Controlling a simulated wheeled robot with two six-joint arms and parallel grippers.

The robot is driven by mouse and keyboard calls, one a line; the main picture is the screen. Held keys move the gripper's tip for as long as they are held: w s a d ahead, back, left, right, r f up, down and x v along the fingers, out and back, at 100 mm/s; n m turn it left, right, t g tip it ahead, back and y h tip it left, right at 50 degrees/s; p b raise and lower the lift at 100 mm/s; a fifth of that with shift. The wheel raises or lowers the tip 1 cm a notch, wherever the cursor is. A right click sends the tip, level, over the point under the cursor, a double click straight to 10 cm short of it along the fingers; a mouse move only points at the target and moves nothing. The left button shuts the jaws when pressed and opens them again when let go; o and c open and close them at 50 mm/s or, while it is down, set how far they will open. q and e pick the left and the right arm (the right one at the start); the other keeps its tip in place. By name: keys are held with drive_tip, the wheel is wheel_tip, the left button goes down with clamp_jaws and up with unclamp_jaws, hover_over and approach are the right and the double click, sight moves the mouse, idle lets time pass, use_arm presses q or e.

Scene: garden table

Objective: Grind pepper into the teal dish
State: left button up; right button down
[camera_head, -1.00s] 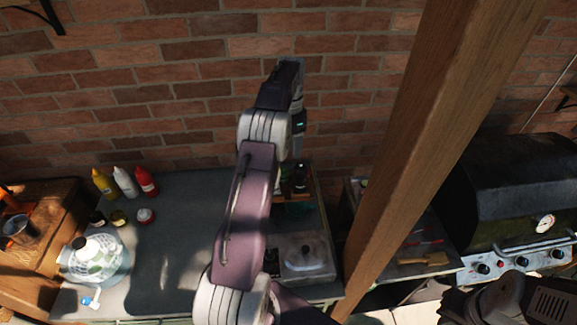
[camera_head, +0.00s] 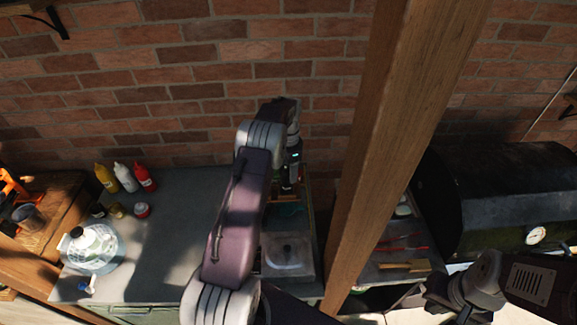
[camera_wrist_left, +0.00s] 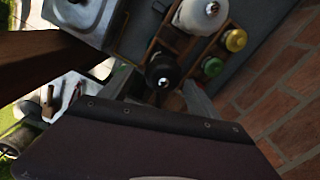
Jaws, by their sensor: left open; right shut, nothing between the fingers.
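My left gripper (camera_head: 291,187) points down over the wooden rack at the back of the counter, mostly hidden behind its own arm in the head view. It is open and empty. In the left wrist view a black-topped mill (camera_wrist_left: 162,74) stands in the wooden rack (camera_wrist_left: 172,36), beside a white-topped one (camera_wrist_left: 203,14). The mill is close beyond my dark wrist housing; contact cannot be told. A small teal patch (camera_head: 288,210) shows in front of the rack; I cannot tell whether it is the teal dish. My right gripper (camera_head: 440,297) is shut and empty at the lower right.
Jars with yellow (camera_wrist_left: 236,40) and green (camera_wrist_left: 213,66) lids share the rack. A wooden post (camera_head: 375,150) stands right of my left arm. A grill (camera_head: 500,200) is at right. Sauce bottles (camera_head: 125,177) and a clear bowl (camera_head: 93,250) are at left. The mid-left counter (camera_head: 180,225) is clear.

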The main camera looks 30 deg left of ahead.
use_arm(q)
drive_tip(key=shift+s+a+f, duration=0.15)
drive_tip(key=shift+f, duration=0.1)
drive_tip(key=shift+s+a+f, duration=0.1)
drive_tip(key=shift+s+a, duration=0.1)
drive_tip(key=shift+a, duration=0.2)
drive_tip(key=shift+w+d, duration=0.15)
drive_tip(key=shift+d, duration=0.15)
drive_tip(key=c, duration=1.4)
drive_tip(key=shift+o, duration=0.2)
drive_tip(key=shift+a, duration=0.15)
use_arm(e)
drive_tip(key=shift+s+a+r, duration=0.2)
drive_tip(key=shift+a+r, duration=0.05)
drive_tip(key=shift+a, duration=0.15)
drive_tip(key=shift+d, duration=0.1)
